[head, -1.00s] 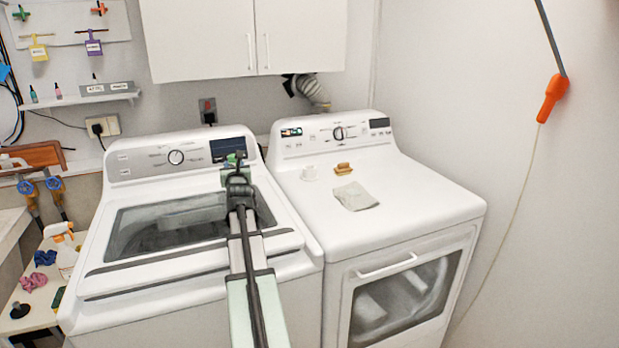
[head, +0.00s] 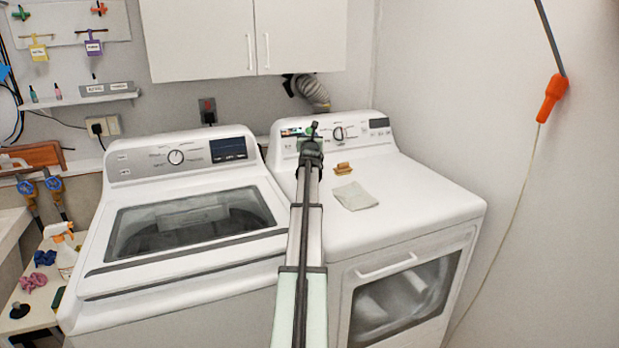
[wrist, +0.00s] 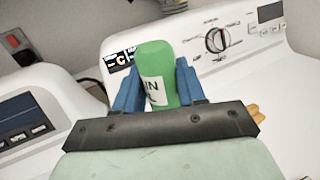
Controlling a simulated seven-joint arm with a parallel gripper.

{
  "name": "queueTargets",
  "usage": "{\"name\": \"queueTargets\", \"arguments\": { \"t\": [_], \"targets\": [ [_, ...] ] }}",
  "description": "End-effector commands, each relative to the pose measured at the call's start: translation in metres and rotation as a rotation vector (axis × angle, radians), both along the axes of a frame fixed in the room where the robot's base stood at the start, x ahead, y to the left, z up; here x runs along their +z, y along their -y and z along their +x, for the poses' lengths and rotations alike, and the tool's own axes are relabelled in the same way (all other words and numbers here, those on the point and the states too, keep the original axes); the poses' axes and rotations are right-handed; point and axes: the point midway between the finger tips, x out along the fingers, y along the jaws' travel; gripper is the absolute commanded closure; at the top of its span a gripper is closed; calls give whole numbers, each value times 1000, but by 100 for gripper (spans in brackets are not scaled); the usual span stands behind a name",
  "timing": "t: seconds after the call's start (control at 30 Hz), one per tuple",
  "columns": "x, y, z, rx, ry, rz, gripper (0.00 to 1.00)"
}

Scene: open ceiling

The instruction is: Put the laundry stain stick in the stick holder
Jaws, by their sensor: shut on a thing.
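The laundry stain stick (wrist: 153,72) is a green cylinder with a white label, partly readable as "IN". It stands roughly upright between the blue fingers of my gripper (wrist: 158,88) in the wrist view, and the gripper is shut on it. In the head view my gripper (head: 312,138) is over the back left of the dryer top, in front of its control panel. A little green shows at its tip. The small white piece on the dryer top, which looks like the stick holder, is hidden behind my arm now.
The white dryer (head: 430,205) carries a small brown wooden item (head: 343,168) and a folded pale cloth (head: 355,196), both right of my arm. The washer (head: 105,285) stands left. The dryer's control panel (head: 360,132) rises behind. The dryer's right top is clear.

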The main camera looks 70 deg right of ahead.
Motion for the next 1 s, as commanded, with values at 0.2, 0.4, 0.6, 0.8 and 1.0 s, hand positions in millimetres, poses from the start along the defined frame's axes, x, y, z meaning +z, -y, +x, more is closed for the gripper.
{"name": "queueTargets", "arguments": {
  "t": [0.2,0.4,0.6,0.8,1.0],
  "targets": [
    [-3,15,7,4,-10,5,91],
    [-34,13,7,5,-23,3,91],
    [-58,13,7,5,-23,1,91],
    [-67,13,7,5,-22,1,91],
    [-82,13,7,6,-21,2,91]
  ]
}}
